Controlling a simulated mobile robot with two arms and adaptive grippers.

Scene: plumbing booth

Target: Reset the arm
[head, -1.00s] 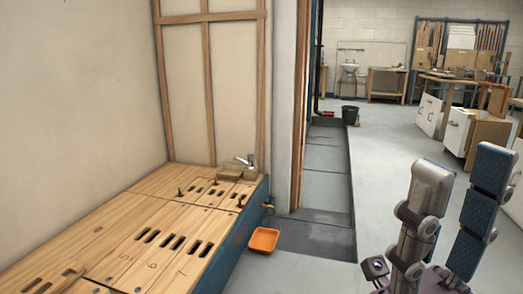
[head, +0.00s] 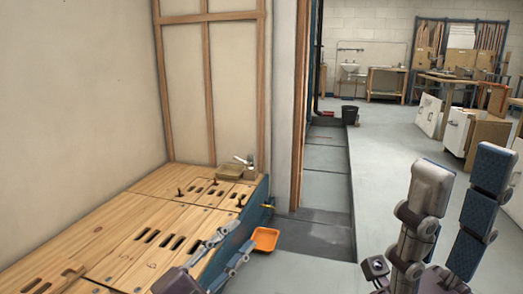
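My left gripper (head: 241,236) shows at the bottom of the head view, over the right edge of the slotted wooden bench (head: 120,240). Its two fingers point up and to the right with a gap between them, and nothing shows in the gap. My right gripper (head: 462,172) stands large at the lower right, its grey finger and blue-padded finger pointing up and spread apart. It is empty, over the grey floor. Most of both arms is out of view.
An orange tray (head: 265,239) lies on the floor beside the bench, close to my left gripper in the picture. A small wooden block (head: 229,172) with a metal fitting sits at the bench's far corner. Open floor lies between.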

